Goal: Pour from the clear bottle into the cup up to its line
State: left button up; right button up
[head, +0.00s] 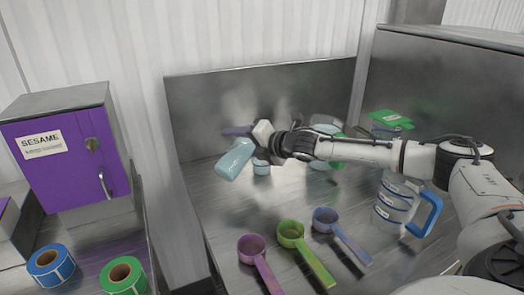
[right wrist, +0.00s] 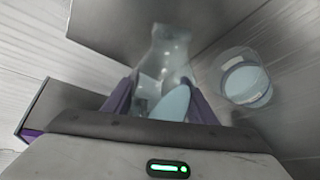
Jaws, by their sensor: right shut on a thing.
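My right gripper (head: 244,137) is shut on the clear bottle (head: 234,161), which holds pale blue liquid. The bottle is held above the steel counter and tilted well over, its lower end to the left in the head view. In the right wrist view the bottle (right wrist: 171,45) stands between the purple fingers (right wrist: 160,100). The clear cup (head: 262,168) is upright on the counter, just right of the bottle and partly hidden. In the right wrist view the cup (right wrist: 243,80) shows pale blue inside; its line cannot be made out. No stream shows. My left gripper is not in view.
Purple (head: 252,248), green (head: 291,233) and blue (head: 327,218) scoops lie at the front. A blue-handled jug (head: 394,207) and a green-lidded container (head: 391,118) stand right. A purple sesame box (head: 75,160) and label rolls (head: 50,264) are left.

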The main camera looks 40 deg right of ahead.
jog(key=shift+a+f+m, duration=0.15)
jog(key=shift+f+m, duration=0.35)
jog(key=shift+f, duration=0.15)
dwell(1.4)
jog(key=shift+a+f+m+y, duration=0.15)
jog(key=shift+a+m+y, duration=0.05)
jog(key=shift+m+y, duration=0.3)
dwell(1.5)
jog(key=shift+a+r+m+y, duration=0.1)
jog(key=shift+r+m+y, duration=0.2)
jog(key=shift+r+m, duration=0.25)
dwell(2.1)
jog(key=shift+s+f+n, duration=0.1)
jog(key=shift+f+n, duration=0.35)
jog(key=shift+f, duration=0.15)
